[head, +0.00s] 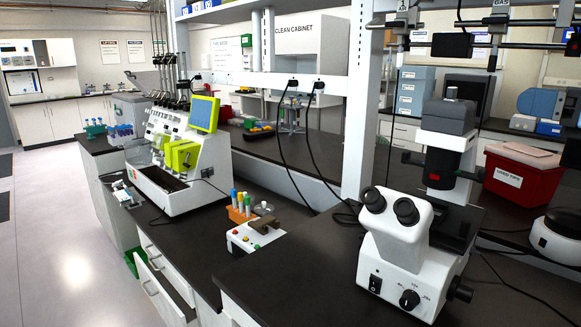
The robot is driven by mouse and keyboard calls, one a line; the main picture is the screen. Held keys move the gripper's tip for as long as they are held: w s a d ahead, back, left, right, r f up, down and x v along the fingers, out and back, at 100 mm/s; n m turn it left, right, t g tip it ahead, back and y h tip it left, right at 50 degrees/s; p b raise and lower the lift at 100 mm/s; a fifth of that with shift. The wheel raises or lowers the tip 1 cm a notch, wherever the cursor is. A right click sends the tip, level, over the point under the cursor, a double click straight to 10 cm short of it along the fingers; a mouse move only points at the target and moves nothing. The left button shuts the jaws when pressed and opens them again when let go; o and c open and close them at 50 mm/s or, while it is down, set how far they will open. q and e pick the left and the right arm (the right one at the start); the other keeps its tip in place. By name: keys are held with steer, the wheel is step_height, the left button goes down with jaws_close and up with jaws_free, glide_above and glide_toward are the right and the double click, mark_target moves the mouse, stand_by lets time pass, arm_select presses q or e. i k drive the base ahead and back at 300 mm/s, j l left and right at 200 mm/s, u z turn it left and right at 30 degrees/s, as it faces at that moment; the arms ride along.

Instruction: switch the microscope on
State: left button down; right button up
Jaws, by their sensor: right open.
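The white and black microscope (392,245) stands on the dark bench at the right front, its two eyepieces facing me. On the lower left of its front is a black rocker switch (375,284) with small white marks. I cannot tell which side of the switch is pressed. A round black dial (409,299) sits to the right of the switch, and a focus knob (459,290) sticks out at the right side. No lit lamp shows on the microscope. I cannot make out either of my grippers, and nothing covers the switch.
A small white control box (243,238) with coloured buttons and an orange tube rack (238,214) stand left of the microscope. Black cables run behind it. A red bin (520,178) stands at the back right. The bench front left of the microscope is clear.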

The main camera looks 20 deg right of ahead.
mark_target(373, 287)
steer(key=k+j, duration=0.2)
steer(key=j, duration=0.15)
steer(key=k+j, duration=0.15)
steer(key=j, duration=0.15)
steer(key=k+j, duration=0.2)
steer(key=j, duration=0.15)
steer(key=k+j, duration=0.15)
steer(key=j, duration=0.15)
